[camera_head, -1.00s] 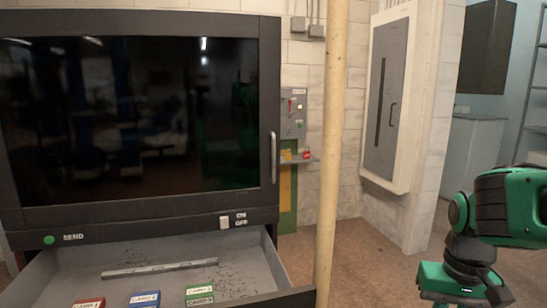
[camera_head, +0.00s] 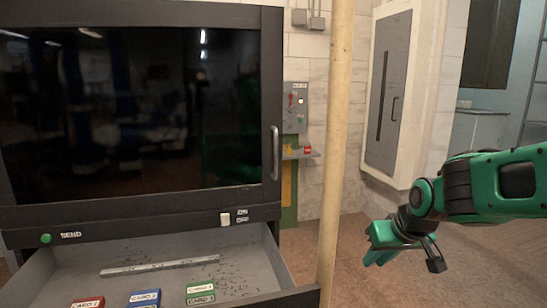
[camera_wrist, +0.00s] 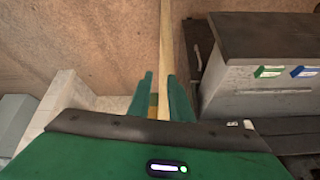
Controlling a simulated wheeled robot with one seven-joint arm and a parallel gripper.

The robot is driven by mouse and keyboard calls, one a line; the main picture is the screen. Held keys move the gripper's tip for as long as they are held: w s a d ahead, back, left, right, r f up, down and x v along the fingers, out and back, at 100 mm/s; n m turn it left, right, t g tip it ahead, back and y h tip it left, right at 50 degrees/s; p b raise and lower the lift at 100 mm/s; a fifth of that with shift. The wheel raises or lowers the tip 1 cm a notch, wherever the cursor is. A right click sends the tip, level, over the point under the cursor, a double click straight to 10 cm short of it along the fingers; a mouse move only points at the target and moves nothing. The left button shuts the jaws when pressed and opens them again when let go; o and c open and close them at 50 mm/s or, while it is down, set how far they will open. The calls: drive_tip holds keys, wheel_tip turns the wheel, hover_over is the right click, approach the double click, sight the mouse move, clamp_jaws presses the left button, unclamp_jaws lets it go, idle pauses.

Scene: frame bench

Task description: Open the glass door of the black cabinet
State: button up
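The black cabinet (camera_head: 140,207) fills the left of the head view, and its dark glass door (camera_head: 130,115) looks shut. A vertical metal handle (camera_head: 275,153) is on the door's right side. My gripper (camera_head: 375,256) is to the right of the cabinet and beyond the pale post, apart from the handle and lower than it. In the wrist view the two green fingers (camera_wrist: 162,97) stand apart with nothing held between them.
A pale vertical post (camera_head: 335,150) stands between the cabinet and my gripper. Below the door, an open drawer (camera_head: 215,243) juts out, holding a metal bar and several coloured card blocks. A grey wall panel (camera_head: 387,95) is behind. The floor around my gripper is clear.

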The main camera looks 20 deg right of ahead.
drive_tip(key=w+a+r+n+t+y, duration=0.1)
drive_tip(key=w+a+r+t, duration=0.25)
drive_tip(key=w, duration=0.35)
drive_tip(key=w+a+r+n+t+y, duration=0.1)
drive_tip(key=w+a+r+n+t, duration=0.2)
drive_tip(key=w, duration=0.4)
wheel_tip(320, 180, up, 12)
drive_tip(key=t+y, duration=0.2)
drive_tip(key=t, duration=0.3)
hover_over(276, 174)
drive_tip(key=shift+w+r+n, duration=0.1)
drive_tip(key=shift+w+n, duration=0.2)
drive_tip(key=shift+w, duration=0.1)
clamp_jaws()
